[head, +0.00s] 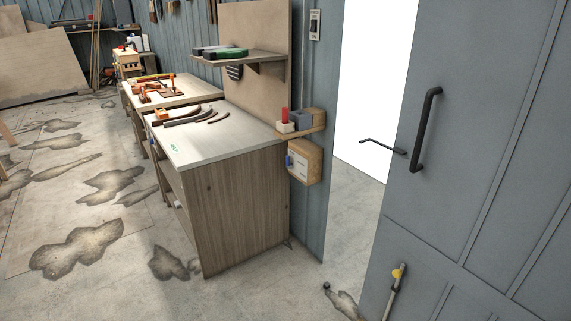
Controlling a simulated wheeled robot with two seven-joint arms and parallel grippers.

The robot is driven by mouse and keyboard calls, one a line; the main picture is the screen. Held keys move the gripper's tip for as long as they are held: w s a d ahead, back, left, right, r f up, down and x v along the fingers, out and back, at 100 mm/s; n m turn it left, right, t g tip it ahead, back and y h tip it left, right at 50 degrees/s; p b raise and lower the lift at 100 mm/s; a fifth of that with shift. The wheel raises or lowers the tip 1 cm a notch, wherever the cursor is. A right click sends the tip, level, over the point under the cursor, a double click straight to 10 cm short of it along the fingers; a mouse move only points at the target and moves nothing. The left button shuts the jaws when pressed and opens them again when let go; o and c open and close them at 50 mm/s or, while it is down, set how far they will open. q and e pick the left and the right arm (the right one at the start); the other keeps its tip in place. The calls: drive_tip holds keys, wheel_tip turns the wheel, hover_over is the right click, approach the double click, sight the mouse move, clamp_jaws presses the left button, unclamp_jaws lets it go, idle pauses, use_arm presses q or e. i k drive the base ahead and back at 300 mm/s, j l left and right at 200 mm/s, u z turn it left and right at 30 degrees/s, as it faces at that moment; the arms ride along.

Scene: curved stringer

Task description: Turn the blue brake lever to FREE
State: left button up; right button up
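A small blue lever (289,161) shows on the left side of a wooden box with a pale front plate (299,163). The box is fixed to the wall post beside the workbench end, below a small shelf. Marks on the plate are too small to read, so I cannot tell which position the lever is in. Neither of my grippers is in the head view.
A workbench (225,140) with curved dark pieces stands left of the box. A grey door (470,150) with a black handle (425,130) stands at right, beside a bright doorway opening. A small shelf (318,128) holds red and grey items. Stained floor (120,255) is open at left.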

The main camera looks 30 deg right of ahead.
sight(288, 165)
drive_tip(key=i+l, duration=0.9)
drive_tip(key=i, duration=0.2)
drive_tip(key=i+l+z, duration=0.1)
drive_tip(key=i+l, duration=0.35)
drive_tip(key=i, duration=0.15)
drive_tip(key=i+l, duration=0.4)
drive_tip(key=i, duration=0.15)
